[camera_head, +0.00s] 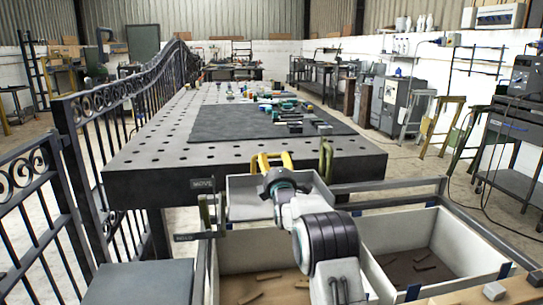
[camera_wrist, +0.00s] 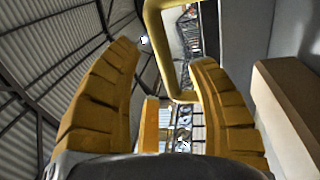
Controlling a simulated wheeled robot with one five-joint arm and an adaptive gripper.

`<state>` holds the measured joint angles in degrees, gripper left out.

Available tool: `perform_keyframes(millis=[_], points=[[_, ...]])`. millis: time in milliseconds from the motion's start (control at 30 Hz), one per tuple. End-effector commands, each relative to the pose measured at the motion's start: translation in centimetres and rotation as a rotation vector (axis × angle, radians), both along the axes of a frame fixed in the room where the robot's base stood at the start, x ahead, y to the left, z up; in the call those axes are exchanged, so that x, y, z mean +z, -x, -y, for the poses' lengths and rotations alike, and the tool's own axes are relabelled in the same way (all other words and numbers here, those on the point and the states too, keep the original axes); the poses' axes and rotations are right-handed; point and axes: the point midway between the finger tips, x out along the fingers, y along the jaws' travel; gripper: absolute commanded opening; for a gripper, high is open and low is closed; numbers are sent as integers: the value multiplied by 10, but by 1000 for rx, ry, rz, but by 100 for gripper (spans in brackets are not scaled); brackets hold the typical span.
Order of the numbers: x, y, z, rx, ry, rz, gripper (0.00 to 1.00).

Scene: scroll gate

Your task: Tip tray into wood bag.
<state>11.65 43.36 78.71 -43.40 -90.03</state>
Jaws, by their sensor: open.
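A light grey tray (camera_head: 242,188) sits at the near end of the worktable, partly hidden behind my arm. My gripper (camera_head: 272,160) is over it, its yellow fingers seen from behind. In the wrist view my gripper (camera_wrist: 168,75) is open, with a bent yellow bar (camera_wrist: 160,42) ahead of and between its fingertips. I cannot tell whether they touch it. Two pale open bags hang in a frame in front of the table. The left bag (camera_head: 235,258) holds brown wood-like pieces; the right bag (camera_head: 450,235) holds dark brown pieces. I cannot tell which is the wood bag.
The perforated worktable (camera_head: 150,155) carries a dark mat (camera_head: 235,122) with several small items. A scrolled iron gate (camera_head: 85,135) runs along the left.

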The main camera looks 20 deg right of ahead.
Motion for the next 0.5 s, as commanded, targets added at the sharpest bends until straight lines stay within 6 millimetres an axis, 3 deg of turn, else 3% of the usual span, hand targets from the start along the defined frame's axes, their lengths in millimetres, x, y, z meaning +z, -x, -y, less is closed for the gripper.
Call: perform_keyframes(millis=[500], points=[[7,-36,7,0,-1,-2,52]])
